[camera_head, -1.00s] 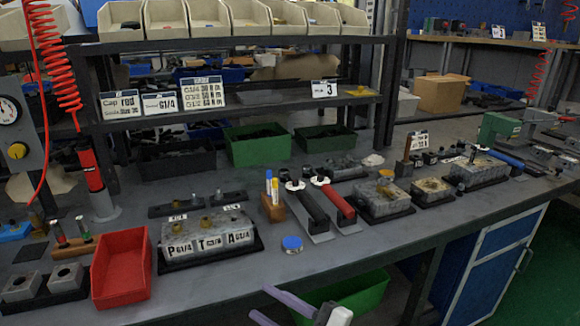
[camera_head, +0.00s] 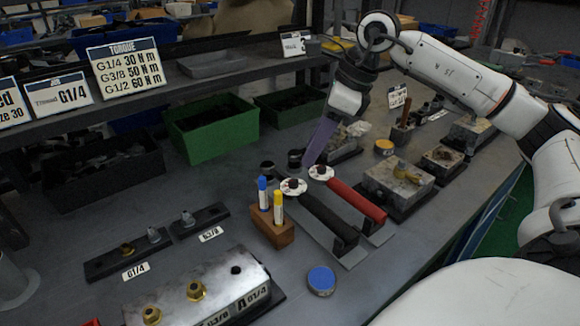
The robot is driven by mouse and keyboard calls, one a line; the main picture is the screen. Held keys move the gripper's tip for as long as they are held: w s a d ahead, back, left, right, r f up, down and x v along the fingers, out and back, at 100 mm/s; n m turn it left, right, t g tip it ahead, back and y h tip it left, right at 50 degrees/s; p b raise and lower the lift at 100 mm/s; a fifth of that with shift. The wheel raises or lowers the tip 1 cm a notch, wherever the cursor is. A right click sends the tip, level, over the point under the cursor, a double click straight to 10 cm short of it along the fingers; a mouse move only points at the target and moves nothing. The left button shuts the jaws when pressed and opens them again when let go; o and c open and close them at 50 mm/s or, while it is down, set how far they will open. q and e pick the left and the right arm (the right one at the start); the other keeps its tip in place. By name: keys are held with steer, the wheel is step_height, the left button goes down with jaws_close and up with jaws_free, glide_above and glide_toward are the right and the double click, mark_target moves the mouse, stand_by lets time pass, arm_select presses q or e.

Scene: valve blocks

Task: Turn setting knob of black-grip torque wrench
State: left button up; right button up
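The black-grip torque wrench (camera_head: 327,220) lies on the bench on a grey plate. Its round white setting knob (camera_head: 293,187) with a dark centre is at the far left end. The red-grip torque wrench (camera_head: 356,201) lies beside it on the right, with a similar white knob (camera_head: 321,173). My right gripper (camera_head: 312,158) hangs from the upper right, its purple finger pointing down just behind the two knobs, with no visible grip on either. I see one finger face, so its opening is unclear. My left gripper is out of view.
A wooden block with markers (camera_head: 273,226) stands close left of the black wrench. A metal valve block (camera_head: 200,291) is at the front left, and another valve block (camera_head: 398,184) is right of the wrenches. Green bins (camera_head: 212,137) stand behind. A blue cap (camera_head: 321,280) lies in front.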

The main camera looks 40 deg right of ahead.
mark_target(294, 181)
steer(key=x, duration=0.8)
steer(key=shift+a+f, duration=0.15)
jaws_close()
